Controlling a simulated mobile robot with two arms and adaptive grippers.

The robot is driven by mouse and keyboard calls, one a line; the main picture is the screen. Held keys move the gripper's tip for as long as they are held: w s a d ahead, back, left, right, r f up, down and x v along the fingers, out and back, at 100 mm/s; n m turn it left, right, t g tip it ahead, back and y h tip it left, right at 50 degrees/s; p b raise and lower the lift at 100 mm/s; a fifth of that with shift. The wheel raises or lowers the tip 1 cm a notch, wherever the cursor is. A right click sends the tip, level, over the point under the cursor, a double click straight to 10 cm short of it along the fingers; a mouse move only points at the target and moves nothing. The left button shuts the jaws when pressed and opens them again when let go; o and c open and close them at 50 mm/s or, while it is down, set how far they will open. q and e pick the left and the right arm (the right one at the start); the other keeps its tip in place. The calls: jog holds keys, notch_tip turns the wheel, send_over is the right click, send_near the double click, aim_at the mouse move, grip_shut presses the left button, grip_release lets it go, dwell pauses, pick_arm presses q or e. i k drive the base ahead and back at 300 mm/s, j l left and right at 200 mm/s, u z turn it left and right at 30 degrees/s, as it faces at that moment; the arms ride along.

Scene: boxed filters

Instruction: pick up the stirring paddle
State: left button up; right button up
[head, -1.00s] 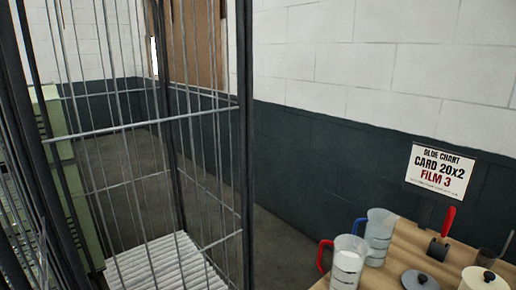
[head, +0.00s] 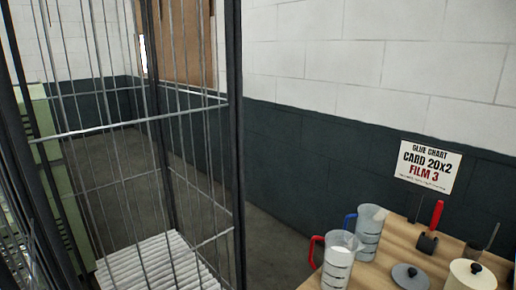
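A red-handled tool (head: 437,214) stands upright in a small dark holder (head: 427,243) on the wooden table (head: 402,243) at the lower right. A thin dark stick (head: 492,236) leans out of a dark cup (head: 472,252) to its right. I cannot tell for sure which of these is the stirring paddle. Neither of my grippers is in view.
A red-handled measuring jug (head: 338,262) and a blue-handled one (head: 369,232) stand at the table's left. A lidded cream pot (head: 470,276) and a grey lid (head: 410,277) are at the front. A wire cage rack (head: 140,120) fills the left; bare floor (head: 268,250) lies between.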

aim_at(430, 233)
jog(key=z, duration=1.3)
